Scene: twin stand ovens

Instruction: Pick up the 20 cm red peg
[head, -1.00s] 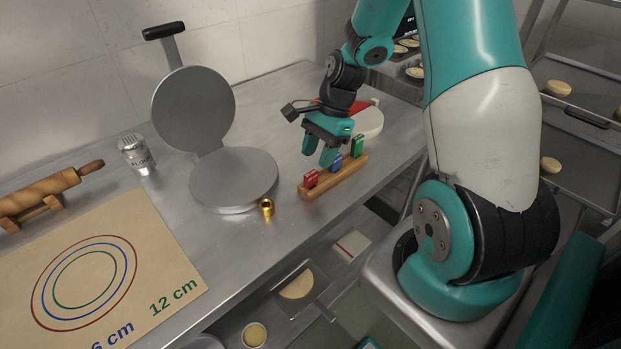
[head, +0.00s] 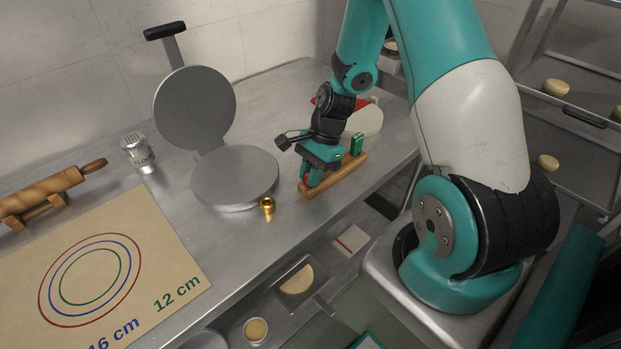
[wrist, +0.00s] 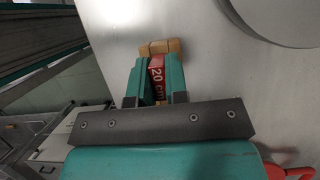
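The red peg (wrist: 157,70), marked "20 cm", stands in the near end of a wooden rack (head: 340,178). The rack also shows at the top of the wrist view (wrist: 160,47). My gripper (head: 309,181) is lowered over this end of the rack, and only a sliver of red shows in the head view. In the wrist view my gripper's fingers (wrist: 157,75) stand on both sides of the peg, very close to it. I cannot tell whether they press on it. The green peg (head: 357,144) stands at the rack's far end. The blue peg is hidden behind my gripper.
A round hinged iron (head: 235,178) stands open left of the rack. A small brass cup (head: 267,207) sits beside it. A flour shaker (head: 137,152), a rolling pin (head: 50,190) and a mat with coloured rings (head: 170,255) lie further left. The counter edge runs right of the rack.

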